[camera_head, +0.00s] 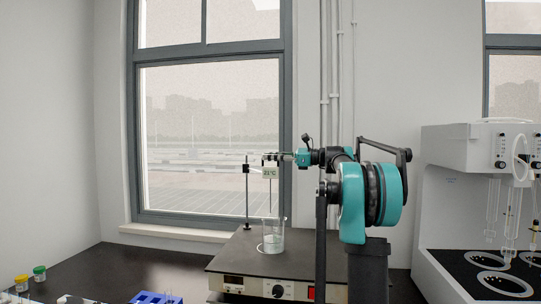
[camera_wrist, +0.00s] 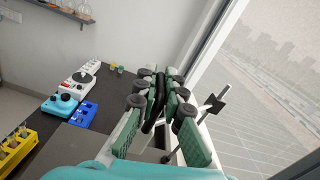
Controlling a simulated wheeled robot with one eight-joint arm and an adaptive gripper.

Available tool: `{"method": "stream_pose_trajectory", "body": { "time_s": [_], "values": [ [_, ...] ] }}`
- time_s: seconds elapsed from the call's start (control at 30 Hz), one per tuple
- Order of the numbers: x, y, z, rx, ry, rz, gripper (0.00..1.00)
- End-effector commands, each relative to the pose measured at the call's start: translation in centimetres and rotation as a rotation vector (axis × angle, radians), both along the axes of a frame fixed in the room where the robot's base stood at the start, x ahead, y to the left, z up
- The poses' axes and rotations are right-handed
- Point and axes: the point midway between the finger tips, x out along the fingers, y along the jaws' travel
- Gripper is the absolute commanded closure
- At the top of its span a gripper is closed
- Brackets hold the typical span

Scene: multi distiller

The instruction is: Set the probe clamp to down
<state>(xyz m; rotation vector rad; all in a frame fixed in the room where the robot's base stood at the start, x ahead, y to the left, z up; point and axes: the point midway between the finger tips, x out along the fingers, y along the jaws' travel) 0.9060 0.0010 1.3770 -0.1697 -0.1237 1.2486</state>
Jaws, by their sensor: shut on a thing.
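The probe clamp (camera_head: 270,156) is a small dark arm on a thin upright stand rod (camera_head: 247,195). A display reading 21°C (camera_head: 270,172) hangs from it, with a thin probe running down toward a glass beaker (camera_head: 272,238) of pale liquid. The probe tip is hard to make out. My gripper (camera_head: 283,157) reaches in from the right at clamp height, its fingers shut on the clamp. In the wrist view, a dark piece lies between the green finger pads (camera_wrist: 158,95). The stand's black block (camera_wrist: 214,103) shows just right of the fingers.
The beaker stands on a hotplate (camera_head: 225,262) with a knob and red switch. A white distiller unit (camera_head: 445,170) with glassware stands at the right. Blue racks (camera_wrist: 82,113) and a yellow rack (camera_wrist: 15,150) lie on the dark bench. A window is behind the stand.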

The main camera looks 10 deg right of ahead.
Motion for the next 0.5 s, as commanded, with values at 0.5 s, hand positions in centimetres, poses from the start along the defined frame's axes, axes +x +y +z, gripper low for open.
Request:
{"method": "stream_pose_trajectory", "body": {
  "time_s": [0.5],
  "values": [
    [0.2, -0.2, -11.2, -0.001, -0.001, -0.005, 1.00]
  ]
}}
